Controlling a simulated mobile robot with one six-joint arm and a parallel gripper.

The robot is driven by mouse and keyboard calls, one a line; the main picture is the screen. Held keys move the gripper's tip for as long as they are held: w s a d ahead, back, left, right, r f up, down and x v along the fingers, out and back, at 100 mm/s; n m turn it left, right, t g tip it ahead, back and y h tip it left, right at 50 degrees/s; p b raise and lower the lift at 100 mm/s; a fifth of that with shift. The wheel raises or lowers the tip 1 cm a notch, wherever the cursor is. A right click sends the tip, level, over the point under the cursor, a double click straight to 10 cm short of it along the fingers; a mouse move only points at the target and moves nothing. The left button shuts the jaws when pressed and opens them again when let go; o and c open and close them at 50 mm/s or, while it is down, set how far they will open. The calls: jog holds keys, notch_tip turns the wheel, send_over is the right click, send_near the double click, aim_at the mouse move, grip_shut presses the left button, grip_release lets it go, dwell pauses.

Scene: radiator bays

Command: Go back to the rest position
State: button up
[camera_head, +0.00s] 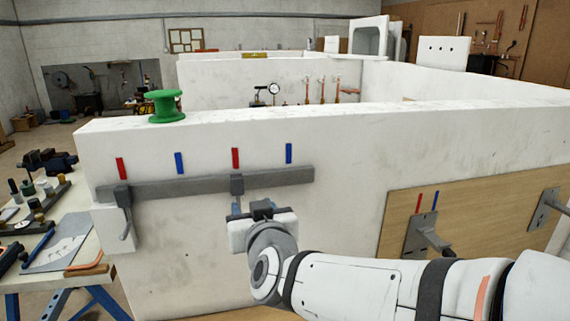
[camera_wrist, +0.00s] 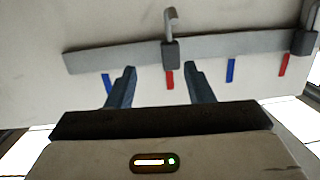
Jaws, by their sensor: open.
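My gripper (camera_head: 238,208) is in front of the white wall, just below the grey rail (camera_head: 280,178). In the wrist view my gripper (camera_wrist: 160,70) is open, its two blue-grey fingers apart with nothing between them. A grey bracket (camera_head: 237,185) sits on the rail at the second red mark (camera_head: 235,158). In the wrist view this bracket (camera_wrist: 169,52) and its hook lie just beyond the fingertips, apparently clear of them. A second bracket (camera_head: 122,197) with a hook hangs at the rail's left end, under the first red mark (camera_head: 121,168). My forearm reaches in from the lower right.
A green spool (camera_head: 164,106) stands on the wall's top. A workbench (camera_head: 75,243) with tools is at the left. A wooden panel (camera_head: 470,205) with two grey brackets is at the right. A pressure gauge (camera_head: 273,89) and copper pipes are behind the wall.

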jog(key=s+d+f+g+h, duration=0.25)
jog(key=d+f+g, duration=0.35)
jog(key=d+f, duration=0.45)
jog(key=s+d+f+m+g+h, duration=0.2)
jog(key=s+d+g, duration=0.1)
jog(key=s+d, duration=0.3)
jog(key=s+d+f+m+g+h, duration=0.1)
jog(key=s+d+f+m+g, duration=0.1)
jog(key=s+d, duration=0.5)
jog(key=shift+d+f+g+h, duration=0.4)
jog(key=shift+d+g, duration=0.4)
jog(key=shift+d, duration=0.2)
jog(key=shift+c, duration=0.6)
